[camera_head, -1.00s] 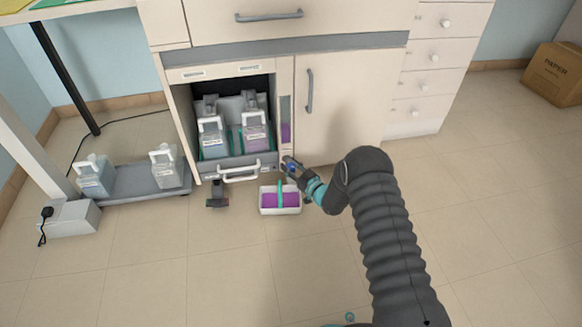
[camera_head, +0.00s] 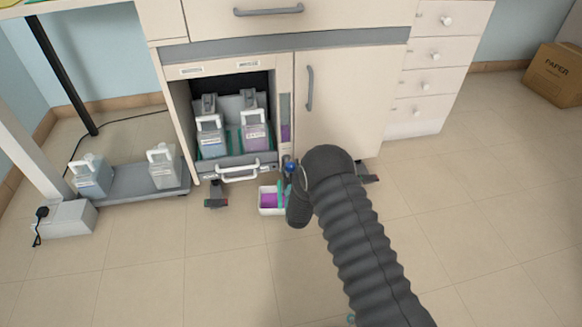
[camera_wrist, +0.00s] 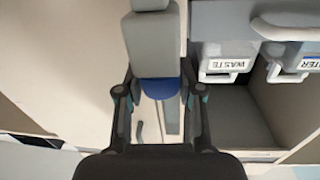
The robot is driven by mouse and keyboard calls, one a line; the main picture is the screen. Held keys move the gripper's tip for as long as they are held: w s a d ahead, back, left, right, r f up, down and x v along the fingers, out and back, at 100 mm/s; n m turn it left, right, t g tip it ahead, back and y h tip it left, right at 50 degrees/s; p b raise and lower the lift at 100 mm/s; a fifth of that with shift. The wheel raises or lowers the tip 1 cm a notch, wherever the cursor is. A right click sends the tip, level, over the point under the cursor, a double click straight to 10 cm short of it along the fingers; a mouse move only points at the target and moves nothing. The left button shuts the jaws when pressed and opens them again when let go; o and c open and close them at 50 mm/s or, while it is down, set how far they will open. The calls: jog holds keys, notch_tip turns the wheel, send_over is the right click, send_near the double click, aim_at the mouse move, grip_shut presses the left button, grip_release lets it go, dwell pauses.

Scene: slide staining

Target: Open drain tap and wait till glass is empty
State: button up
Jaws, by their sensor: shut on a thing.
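The drain tap has a blue handle (camera_wrist: 160,88) below a grey block; it also shows as a small blue spot in the head view (camera_head: 290,168). My gripper (camera_wrist: 158,104) has one finger on each side of this handle and is shut on it. In the head view my own wrist covers most of the gripper. The tall narrow glass (camera_head: 285,118) on the cabinet front holds purple liquid in its lower part. A white tray (camera_head: 268,212) with purple liquid stands on the floor below, its right part hidden by my arm. I cannot see any flow from the tap.
The open cabinet bay holds labelled containers (camera_head: 212,143), with a white-handled front (camera_head: 238,172) below. In the wrist view a WASTE container (camera_wrist: 225,60) is close on the right. A low grey platform (camera_head: 125,182) with containers stands left.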

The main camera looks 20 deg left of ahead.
jog(key=shift+m+t+h, duration=0.4)
jog(key=shift+m+h, duration=0.2)
jog(key=shift+h, duration=0.4)
jog(key=o, duration=1.2)
jog(key=shift+c, duration=0.2)
jog(key=v, duration=1.2)
jog(key=shift+w, duration=0.1)
